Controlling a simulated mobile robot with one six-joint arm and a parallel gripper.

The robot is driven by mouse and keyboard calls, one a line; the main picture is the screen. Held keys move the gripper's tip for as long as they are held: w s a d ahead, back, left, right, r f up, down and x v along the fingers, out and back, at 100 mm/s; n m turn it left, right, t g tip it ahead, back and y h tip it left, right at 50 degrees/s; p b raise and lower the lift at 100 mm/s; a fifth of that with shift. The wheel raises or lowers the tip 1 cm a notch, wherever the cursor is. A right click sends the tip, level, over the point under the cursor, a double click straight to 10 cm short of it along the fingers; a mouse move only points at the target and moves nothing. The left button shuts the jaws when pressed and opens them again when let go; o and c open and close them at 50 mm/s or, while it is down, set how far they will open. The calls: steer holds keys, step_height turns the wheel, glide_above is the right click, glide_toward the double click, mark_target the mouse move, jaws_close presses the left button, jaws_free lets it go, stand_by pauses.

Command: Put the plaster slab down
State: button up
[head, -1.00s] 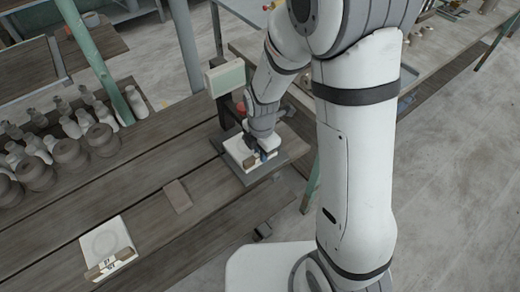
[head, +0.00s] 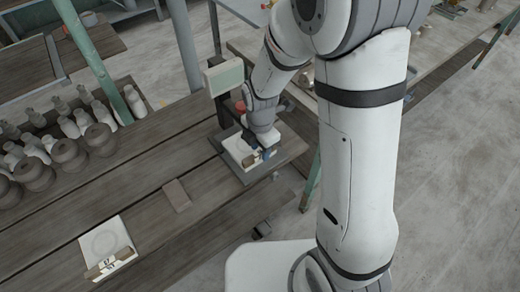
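A white slab (head: 236,146), which looks like the plaster slab, lies flat on or just over the dark plate of a scale (head: 232,168); I cannot tell if it touches. A small tan piece (head: 249,161) shows at its near edge. My gripper (head: 264,155) is low at the slab's right side, pointing down. It hides part of the slab. The fingers are too small to tell whether they are open or shut on it. A second white slab (head: 104,241) with a faint ring mark lies on the table at the left, with a tan block (head: 104,267) on its near edge.
The scale's display (head: 223,76) stands behind the plate. A small brown block (head: 176,195) lies on the plank table between the two slabs. Several grey and white pots and bottles (head: 68,156) stand at the back left. The table's front planks (head: 190,243) are clear.

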step_height(320, 180, up, 11)
steer(key=s+d+r+m+t, duration=0.1)
steer(key=s+d+r+m, duration=0.3)
steer(key=m, duration=0.8)
steer(key=s+d+r+m+t, duration=0.2)
steer(key=s+d+r+m, duration=0.2)
steer(key=s+d+m, duration=0.4)
steer(key=m, duration=0.4)
steer(key=shift+s+d+r+m, duration=0.2)
steer(key=shift+s+d+m, duration=0.05)
steer(key=shift+m, duration=0.15)
